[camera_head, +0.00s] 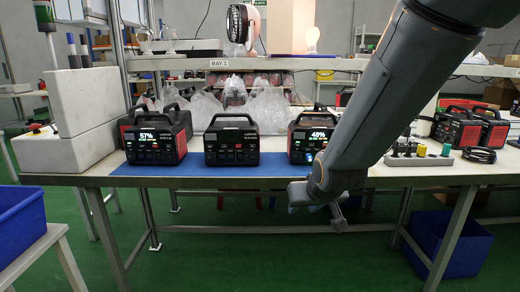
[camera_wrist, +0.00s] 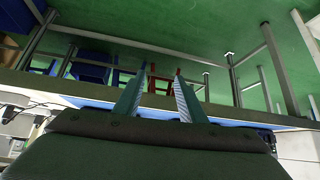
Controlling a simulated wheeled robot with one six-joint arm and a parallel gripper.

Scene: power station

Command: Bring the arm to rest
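My arm reaches down across the right of the head view, in front of the workbench. My gripper (camera_head: 318,208) hangs at the table's front edge, just below the blue mat (camera_head: 190,170). In the wrist view my gripper (camera_wrist: 159,82) has its two fingers apart, with nothing between them. Three black-and-red power stations stand in a row: the left one (camera_head: 155,140) reads 57%, the middle one (camera_head: 232,145) has a dark screen, and the right one (camera_head: 308,138) reads 48%. My arm partly hides the right one.
The workbench (camera_head: 75,180) has white foam blocks (camera_head: 82,115) at left and a power strip (camera_head: 418,160) with plugs at right. More power stations (camera_head: 470,128) stand further right. Blue bins sit at lower left (camera_head: 20,222) and under the bench (camera_head: 450,245). Open green floor lies in front.

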